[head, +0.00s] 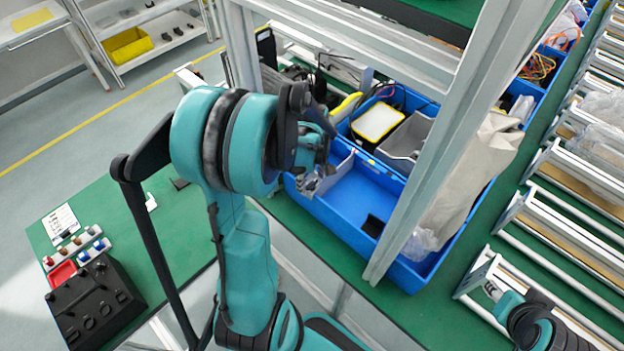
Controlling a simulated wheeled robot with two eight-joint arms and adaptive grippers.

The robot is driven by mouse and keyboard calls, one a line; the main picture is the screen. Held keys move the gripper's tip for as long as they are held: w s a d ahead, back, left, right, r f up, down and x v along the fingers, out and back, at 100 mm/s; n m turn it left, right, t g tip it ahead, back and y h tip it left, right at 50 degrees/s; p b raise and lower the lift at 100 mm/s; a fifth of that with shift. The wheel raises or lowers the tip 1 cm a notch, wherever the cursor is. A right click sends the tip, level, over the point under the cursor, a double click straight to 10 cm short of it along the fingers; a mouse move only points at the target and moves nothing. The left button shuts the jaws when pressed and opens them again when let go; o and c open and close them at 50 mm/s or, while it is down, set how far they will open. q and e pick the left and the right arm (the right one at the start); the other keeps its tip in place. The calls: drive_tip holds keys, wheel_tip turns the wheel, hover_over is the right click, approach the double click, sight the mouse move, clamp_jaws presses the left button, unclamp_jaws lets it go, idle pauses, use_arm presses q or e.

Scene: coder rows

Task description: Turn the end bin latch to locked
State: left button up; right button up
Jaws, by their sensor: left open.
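A large blue bin (340,222) stands on the green bench, its near wall facing me. More blue bins continue behind it to the upper right. I cannot make out the end bin latch; it may be hidden behind my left arm and gripper or too small to tell. My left gripper (318,182) is open at the left end of the blue bin, close to its rim; whether it touches is unclear. My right gripper (490,290) shows small at the lower right, beside the roller rack, its jaws too small to read.
A grey metal post (440,150) slants up in front of the bins. A crumpled beige bag (470,175) and a yellow-rimmed tray (377,121) lie in the bins. The roller rack (560,225) fills the right. A green table (120,225) with a black box (95,303) stands left.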

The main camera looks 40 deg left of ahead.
use_arm(q)
drive_tip(key=c, duration=1.2)
drive_tip(key=shift+o, duration=0.2)
drive_tip(key=shift+m, duration=0.3)
drive_tip(key=m+b, duration=0.1)
drive_tip(key=m, duration=0.2)
drive_tip(key=shift+m, duration=0.3)
drive_tip(key=m+b, duration=0.1)
drive_tip(key=m, duration=0.3)
drive_tip(key=shift+m, duration=0.3)
drive_tip(key=m+b, duration=0.1)
drive_tip(key=m, duration=0.3)
drive_tip(key=shift+m+b, duration=0.4)
drive_tip(key=shift+m, duration=2.1)
drive_tip(key=o, duration=1.2)
drive_tip(key=shift+c, duration=0.2)
